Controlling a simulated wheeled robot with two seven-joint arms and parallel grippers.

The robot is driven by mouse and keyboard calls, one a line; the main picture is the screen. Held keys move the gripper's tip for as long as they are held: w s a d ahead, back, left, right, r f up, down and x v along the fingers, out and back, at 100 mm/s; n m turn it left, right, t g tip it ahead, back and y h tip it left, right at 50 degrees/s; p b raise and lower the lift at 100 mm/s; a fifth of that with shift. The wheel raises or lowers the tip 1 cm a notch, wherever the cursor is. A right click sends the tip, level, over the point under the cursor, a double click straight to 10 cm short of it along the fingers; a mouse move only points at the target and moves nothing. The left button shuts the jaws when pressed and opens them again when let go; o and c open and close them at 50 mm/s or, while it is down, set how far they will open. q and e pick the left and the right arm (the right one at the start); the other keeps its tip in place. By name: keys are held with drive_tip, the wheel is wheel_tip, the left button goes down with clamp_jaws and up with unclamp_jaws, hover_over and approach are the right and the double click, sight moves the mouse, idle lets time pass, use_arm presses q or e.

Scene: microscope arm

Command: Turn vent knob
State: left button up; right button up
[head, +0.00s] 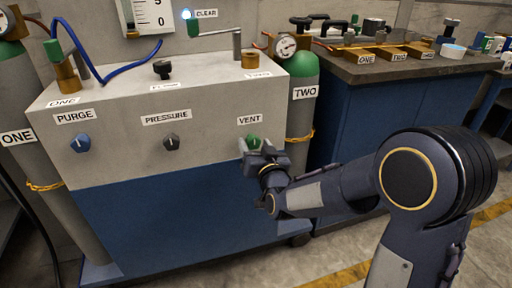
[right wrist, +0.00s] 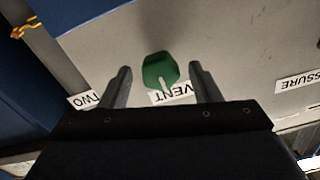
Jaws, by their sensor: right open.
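The green vent knob (head: 253,141) is on the front panel of the grey and blue cabinet, below the VENT label (head: 250,119). My right gripper (head: 254,150) is in front of it and partly hides it in the head view. In the right wrist view the green knob (right wrist: 160,71) shows beyond and between the two open fingers (right wrist: 158,74), with nothing held. The wrist view is upside down, and the finger tips reach to either side of the knob; whether they touch it cannot be told. My left gripper is not in view.
The blue purge knob (head: 80,143) and dark pressure knob (head: 171,142) are to the left on the same panel. A cylinder labelled TWO (head: 302,108) stands close at the cabinet's right. A blue bench (head: 346,131) is further right. The floor in front is clear.

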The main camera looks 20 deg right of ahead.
drive_tip(key=c, duration=1)
drive_tip(key=shift+n, duration=0.3)
drive_tip(key=n, duration=0.3)
drive_tip(key=n+p, duration=0.1)
drive_tip(key=n, duration=0.4)
drive_tip(key=n+p, duration=0.1)
drive_tip(key=n, duration=0.3)
drive_tip(key=shift+n, duration=0.3)
drive_tip(key=n+p, duration=0.1)
drive_tip(key=n, duration=0.3)
drive_tip(key=shift+a+n, duration=0.1)
drive_tip(key=shift+n, duration=0.2)
drive_tip(key=shift+f, duration=0.1)
